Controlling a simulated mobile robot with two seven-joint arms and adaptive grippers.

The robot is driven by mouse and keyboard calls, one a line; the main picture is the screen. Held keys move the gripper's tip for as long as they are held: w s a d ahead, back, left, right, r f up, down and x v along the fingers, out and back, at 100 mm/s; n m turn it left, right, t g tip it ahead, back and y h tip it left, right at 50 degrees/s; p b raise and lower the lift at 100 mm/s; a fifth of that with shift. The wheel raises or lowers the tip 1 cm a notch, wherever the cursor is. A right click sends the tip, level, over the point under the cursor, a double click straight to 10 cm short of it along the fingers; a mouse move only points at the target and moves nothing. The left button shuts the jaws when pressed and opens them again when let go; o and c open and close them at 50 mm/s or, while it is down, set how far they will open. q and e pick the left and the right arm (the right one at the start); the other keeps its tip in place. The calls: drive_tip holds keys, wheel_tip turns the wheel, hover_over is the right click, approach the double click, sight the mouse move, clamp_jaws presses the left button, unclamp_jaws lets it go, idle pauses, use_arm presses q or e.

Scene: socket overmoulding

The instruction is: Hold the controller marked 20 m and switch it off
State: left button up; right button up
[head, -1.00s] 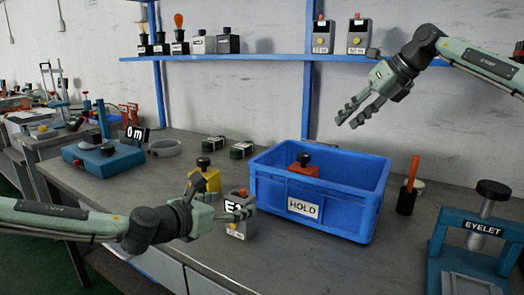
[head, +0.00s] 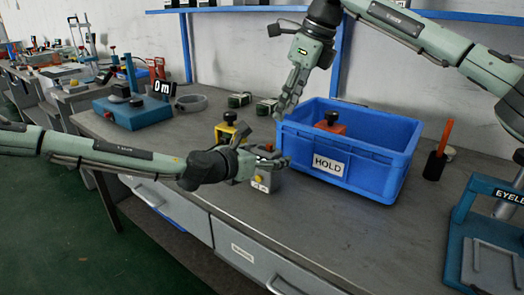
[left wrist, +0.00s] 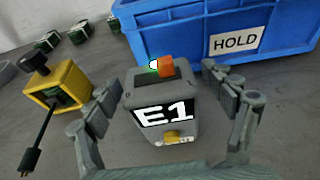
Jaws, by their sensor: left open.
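A grey controller (head: 265,183) stands on the bench in front of the blue bin. In the left wrist view the controller (left wrist: 163,118) has a display reading E1, an orange switch (left wrist: 166,67) with a lit green lamp beside it on top, and a yellow knob. Its small label is too small to read. My left gripper (head: 274,158) is open, with one finger on each side of the controller; in the left wrist view gaps show between fingers and box. My right gripper (head: 286,107) hangs fingers-down above the bench by the bin's left end, its finger gap unclear.
The blue bin (head: 391,186) labelled HOLD holds an orange-red box. A yellow box (head: 225,130) with a black knob stands just left of the controller. Green-black parts (head: 240,100) lie behind. A blue EYELET press (head: 496,225) stands right. The bench front is clear.

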use_arm(q)
drive_tip(key=shift+x, duration=1.4)
drive_tip(key=shift+c, duration=0.4)
drive_tip(key=c, duration=1.2)
drive_tip(key=shift+c, duration=0.4)
use_arm(e)
drive_tip(key=shift+c, duration=0.7)
drive_tip(key=shift+s+d+f, duration=0.1)
drive_tip(key=shift+d+f, duration=0.05)
drive_tip(key=shift+f, duration=0.05)
drive_tip(key=shift+c, duration=1.1)
use_arm(q)
drive_tip(key=shift+c, duration=0.2)
use_arm(e)
drive_tip(key=s+d+f+t+y, duration=0.1)
drive_tip(key=s+d+f+y, duration=0.1)
drive_tip(key=shift+d+f, duration=0.3)
clamp_jaws()
use_arm(q)
drive_tip(key=shift+c, duration=0.2)
use_arm(e)
drive_tip(key=s+d+m+t+y, duration=0.1)
drive_tip(key=s+d+t, duration=0.1)
drive_tip(key=s+d, duration=0.2)
drive_tip(key=shift+s+d+r+y, duration=0.2)
drive_tip(key=shift+d+r+y, duration=0.2)
drive_tip(key=shift+d, duration=0.4)
